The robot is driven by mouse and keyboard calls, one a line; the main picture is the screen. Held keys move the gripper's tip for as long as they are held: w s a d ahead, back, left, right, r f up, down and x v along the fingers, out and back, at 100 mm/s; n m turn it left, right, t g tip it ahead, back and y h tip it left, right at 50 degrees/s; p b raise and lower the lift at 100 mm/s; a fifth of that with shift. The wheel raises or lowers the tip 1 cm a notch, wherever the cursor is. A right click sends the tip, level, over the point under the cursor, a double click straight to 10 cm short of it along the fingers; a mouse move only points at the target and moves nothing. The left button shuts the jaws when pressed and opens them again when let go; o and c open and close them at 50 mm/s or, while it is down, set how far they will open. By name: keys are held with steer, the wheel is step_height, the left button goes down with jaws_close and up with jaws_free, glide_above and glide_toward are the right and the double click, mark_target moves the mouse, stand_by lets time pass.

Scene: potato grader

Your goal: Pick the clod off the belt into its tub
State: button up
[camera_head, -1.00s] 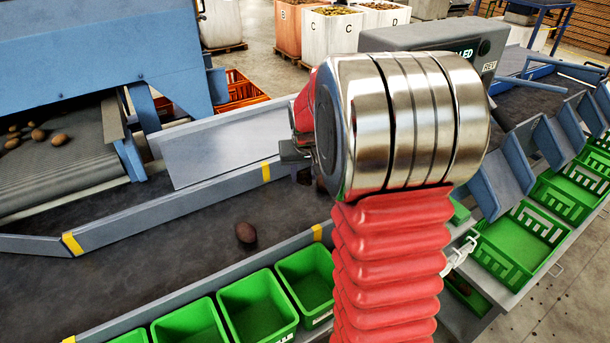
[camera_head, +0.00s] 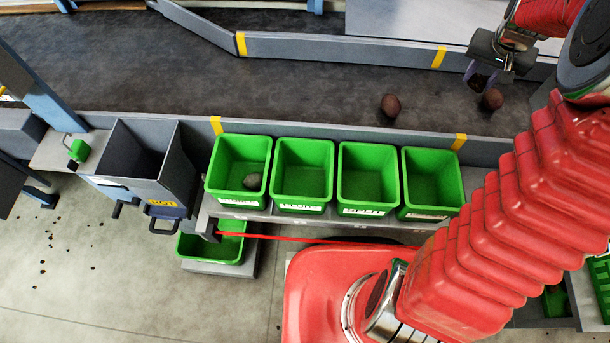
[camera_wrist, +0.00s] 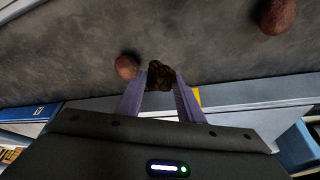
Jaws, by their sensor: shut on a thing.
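The clod (camera_wrist: 160,76), a dark brown rough lump, is held between the two purple fingers of my gripper (camera_wrist: 160,88) in the wrist view. In the head view my gripper (camera_head: 487,78) is over the far side of the dark belt (camera_head: 290,88) at the upper right; the clod is hard to make out there. A reddish-brown potato (camera_head: 492,99) lies close beside the fingers, and it also shows in the wrist view (camera_wrist: 127,66). Green tubs (camera_head: 303,140) stand in a row along the near belt edge. Their labels are too small to read.
Another potato (camera_head: 390,105) lies on the belt to the left. The leftmost tub of the row holds a grey-brown lump (camera_head: 253,181). A grey bin (camera_head: 145,165) stands left of the tubs, and a lower green tub (camera_head: 230,243) sits in front. Low side walls edge the belt.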

stand_by(0.5)
steer(key=w+a+r, duration=0.3)
steer(key=a, duration=0.5)
steer(key=w+a+r+n, duration=0.1)
steer(key=w+a+r, duration=0.2)
steer(key=a, duration=0.6)
steer(key=w+a+r, duration=0.4)
steer(key=a, duration=0.4)
steer(key=shift+w+a+n+y, duration=0.2)
steer(key=shift+a+n+y, duration=0.1)
steer(key=shift+n, duration=0.1)
steer(key=shift+s, duration=0.1)
